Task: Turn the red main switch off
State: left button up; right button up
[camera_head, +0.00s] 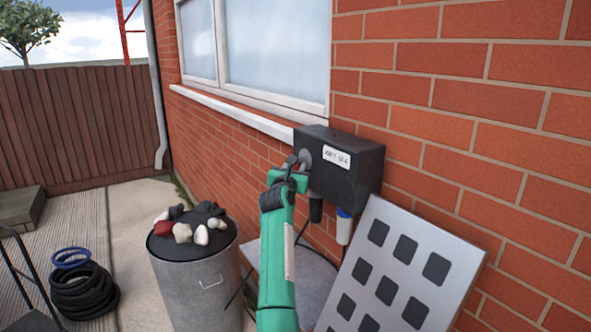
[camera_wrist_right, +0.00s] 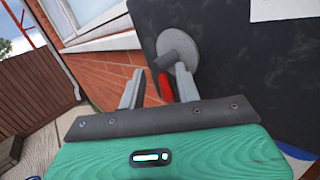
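A dark box (camera_head: 355,185) with a white label (camera_head: 336,157) is fixed to the brick wall. The switch's round grey plate (camera_wrist_right: 178,50) is on the box's face; it also shows in the head view (camera_head: 305,157). The red switch handle (camera_wrist_right: 165,88) hangs below the plate, tilted a little. My right gripper (camera_wrist_right: 158,85) is at the switch with its fingers apart, one on each side of the handle. The handle is close to the right-hand finger; I cannot tell if they touch. In the head view my right gripper (camera_head: 299,160) partly covers the switch. My left gripper is not in view.
A grey drum (camera_head: 203,285) with stones on its lid stands left of my right arm. A pale panel with dark squares (camera_head: 455,265) leans on the wall below the box. Black and blue hose coils (camera_head: 85,290) lie at the left. Paving between fence and drum is open.

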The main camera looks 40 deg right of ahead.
jog(key=b+v, duration=0.4)
jog(key=v, duration=0.9)
jog(key=shift+s+a, duration=0.25)
jog(key=shift+a, duration=0.1)
